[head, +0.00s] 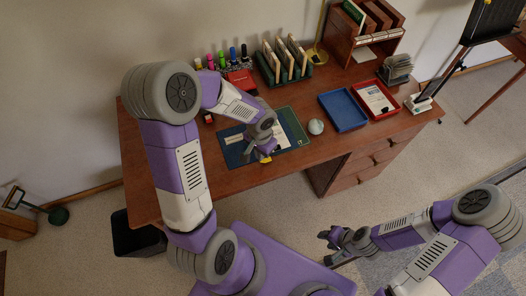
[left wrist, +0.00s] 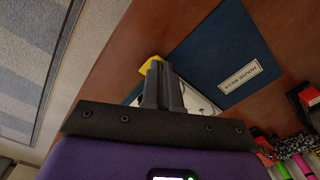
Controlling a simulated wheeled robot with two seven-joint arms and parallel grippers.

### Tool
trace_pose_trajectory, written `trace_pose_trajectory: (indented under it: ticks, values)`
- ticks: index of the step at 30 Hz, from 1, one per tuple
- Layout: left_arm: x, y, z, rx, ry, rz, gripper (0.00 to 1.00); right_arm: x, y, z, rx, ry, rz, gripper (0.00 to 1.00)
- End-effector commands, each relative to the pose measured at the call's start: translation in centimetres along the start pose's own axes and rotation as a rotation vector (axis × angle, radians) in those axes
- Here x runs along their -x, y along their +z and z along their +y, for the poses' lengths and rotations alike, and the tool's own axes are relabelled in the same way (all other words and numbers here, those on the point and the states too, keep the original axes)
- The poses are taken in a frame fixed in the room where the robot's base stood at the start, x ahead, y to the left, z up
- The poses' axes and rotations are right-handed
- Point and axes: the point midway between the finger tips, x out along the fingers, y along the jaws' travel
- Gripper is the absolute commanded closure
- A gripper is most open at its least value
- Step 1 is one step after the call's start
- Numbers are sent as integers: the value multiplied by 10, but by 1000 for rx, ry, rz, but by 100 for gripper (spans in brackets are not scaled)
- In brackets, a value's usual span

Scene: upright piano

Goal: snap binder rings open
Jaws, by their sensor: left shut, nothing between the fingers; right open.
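The dark blue binder (head: 236,156) lies on the desk, and its cover with a "HOUSE BILLS" label shows in the left wrist view (left wrist: 222,48). A pale part (left wrist: 196,99) beside the cover is mostly hidden behind my left gripper. My left gripper (head: 263,156) is over the binder's near edge, and in the left wrist view its fingers (left wrist: 162,68) are shut together and empty. A small yellow piece (left wrist: 152,64) is by the fingertips; I cannot tell whether they touch. The rings are hidden. My right gripper (head: 326,238) is open and empty, off the desk's front side.
A green mat or cover (head: 294,124) lies beside the binder. A round pale object (head: 316,127), a blue tray (head: 344,111) and a red tray (head: 391,111) are to the right. Markers (head: 221,60) and a file rack (head: 285,60) stand behind. The desk (head: 185,180) is bare at front left.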

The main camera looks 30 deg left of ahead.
Motion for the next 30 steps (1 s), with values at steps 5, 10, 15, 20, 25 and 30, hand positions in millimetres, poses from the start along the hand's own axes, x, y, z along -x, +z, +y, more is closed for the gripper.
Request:
trace_pose_trajectory:
  ticks: [5,10,15,20,25,30]
  values:
    - [0,0,0,0,0,0,100,0,0,0,0,0,0,57]
    - [-2,0,0,0,0,0,100,-1,0,0,0,0,0,57]
    - [-6,0,0,0,0,0,100,-5,0,2,0,0,0,57]
    - [-10,0,0,0,0,0,100,-9,0,3,0,0,0,57]
    - [-14,0,0,0,0,0,100,-12,0,5,0,0,0,57]
    - [-14,0,0,0,1,0,100,-12,0,5,0,0,0,57]
